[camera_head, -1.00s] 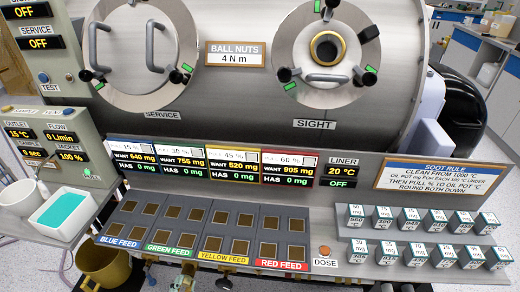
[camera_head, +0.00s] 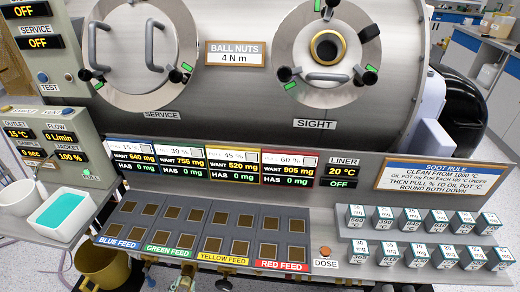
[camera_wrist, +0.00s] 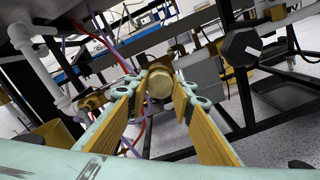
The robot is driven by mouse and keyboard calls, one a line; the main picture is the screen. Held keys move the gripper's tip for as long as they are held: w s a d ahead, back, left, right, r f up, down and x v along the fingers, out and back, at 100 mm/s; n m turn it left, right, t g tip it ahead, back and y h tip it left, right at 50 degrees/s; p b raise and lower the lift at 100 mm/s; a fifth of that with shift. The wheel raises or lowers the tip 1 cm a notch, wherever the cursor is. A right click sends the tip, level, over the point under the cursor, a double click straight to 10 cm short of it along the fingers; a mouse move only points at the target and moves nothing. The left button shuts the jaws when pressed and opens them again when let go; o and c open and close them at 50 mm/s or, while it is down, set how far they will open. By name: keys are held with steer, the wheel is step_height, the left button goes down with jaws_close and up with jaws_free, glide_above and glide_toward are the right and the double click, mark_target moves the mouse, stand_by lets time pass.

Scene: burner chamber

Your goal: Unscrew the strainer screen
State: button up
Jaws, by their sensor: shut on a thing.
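My gripper (camera_wrist: 160,98) shows only in the wrist view, its yellow ridged fingers reaching forward with pale green fingertip joints. It is shut on a round brass piece (camera_wrist: 160,82) that sits between the fingertips, its round end facing me. The piece is in line with brass pipework under the machine. I cannot tell whether it is the strainer screen itself or its cap, and any thread is hidden. The head view shows neither my gripper nor this piece clearly.
In the wrist view a dark hexagonal knob (camera_wrist: 241,47) stands at the right, a white pipe (camera_wrist: 45,70) at the left, and black frame bars around. In the head view a brass bucket (camera_head: 103,268) stands lower left, below a white tub of teal liquid (camera_head: 62,212).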

mark_target(184, 287)
steer(key=shift+n+b, duration=0.35)
steer(key=shift+n, duration=3.35)
steer(key=shift+n, duration=0.3)
steer(key=shift+n, duration=0.7)
steer(key=shift+s+a+b, duration=0.15)
steer(key=shift+s, duration=0.85)
steer(key=shift+s+a+b, duration=0.1)
steer(key=shift+s+b, duration=0.05)
steer(key=shift+s, duration=0.8)
steer(key=s, duration=0.6)
steer(key=shift+s+a, duration=0.15)
steer(key=shift+a, duration=0.25)
